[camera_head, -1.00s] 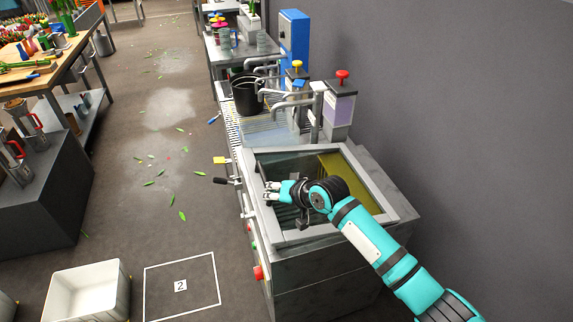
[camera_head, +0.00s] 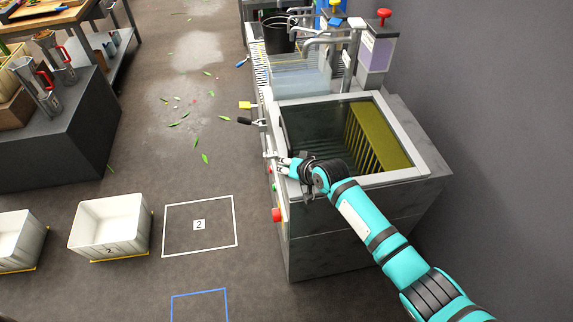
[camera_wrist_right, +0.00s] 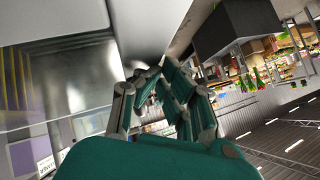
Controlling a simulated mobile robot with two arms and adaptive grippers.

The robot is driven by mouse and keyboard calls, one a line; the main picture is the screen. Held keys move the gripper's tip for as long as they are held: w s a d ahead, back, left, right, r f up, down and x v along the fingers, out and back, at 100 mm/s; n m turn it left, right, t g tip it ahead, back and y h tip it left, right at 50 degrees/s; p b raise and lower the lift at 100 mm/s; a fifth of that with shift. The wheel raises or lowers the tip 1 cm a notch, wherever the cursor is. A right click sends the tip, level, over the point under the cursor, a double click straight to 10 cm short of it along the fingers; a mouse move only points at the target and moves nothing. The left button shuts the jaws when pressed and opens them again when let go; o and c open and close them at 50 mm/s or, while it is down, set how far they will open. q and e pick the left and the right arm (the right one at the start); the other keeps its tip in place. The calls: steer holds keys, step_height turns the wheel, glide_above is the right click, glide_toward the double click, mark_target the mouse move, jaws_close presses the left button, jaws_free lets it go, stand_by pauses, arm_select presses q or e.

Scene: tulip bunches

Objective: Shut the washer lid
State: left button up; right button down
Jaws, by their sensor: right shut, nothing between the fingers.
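The washer (camera_head: 330,245) is a grey box at the centre right. Its lid (camera_head: 410,130) is a pale grey frame around a dark glass pane, with a yellow brush-like part showing through. The lid looks flat or nearly flat on the washer; I cannot tell whether it is fully seated. My right gripper (camera_head: 276,163) is shut and empty at the lid's near left corner and hides part of that edge. In the right wrist view my fingers (camera_wrist_right: 165,88) are close to the pale frame (camera_wrist_right: 150,35); contact is unclear. My left gripper is not in view.
A red button (camera_head: 277,215) and a black-handled lever (camera_head: 246,121) are on the washer's left side. Taps and a red-topped dispenser (camera_head: 378,50) stand behind it. A white crate (camera_head: 110,225) is on the floor at left. The floor between is mostly clear.

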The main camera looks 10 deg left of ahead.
steer(key=shift+s+f, duration=0.1)
step_height(320, 180, up, 5)
steer(key=p, duration=0.4)
steer(key=shift+p, duration=0.35)
steer(key=s+d+r+b, duration=0.1)
steer(key=s+d+r, duration=0.1)
steer(key=s+r, duration=0.45)
steer(key=s+d+f+g+h, duration=0.2)
steer(key=s+d+f+h, duration=0.15)
steer(key=s+d, duration=1.05)
steer(key=s+d+f+g+h, duration=0.2)
steer(key=s+d+f+h, duration=0.15)
steer(key=s+d, duration=1.05)
steer(key=s+a+f+n+g, duration=0.1)
steer(key=s+f, duration=0.1)
steer(key=f, duration=1.1)
steer(key=s+a+f, duration=0.1)
steer(key=s+f, duration=0.1)
steer(key=f, duration=1.2)
steer(key=s+d+f+g, duration=0.1)
steer(key=s+d+f, duration=0.1)
steer(key=s+f, duration=1.2)
steer(key=shift+s+d+f+g, duration=0.3)
steer(key=shift+s+d+f, duration=0.1)
steer(key=shift+s, duration=0.45)
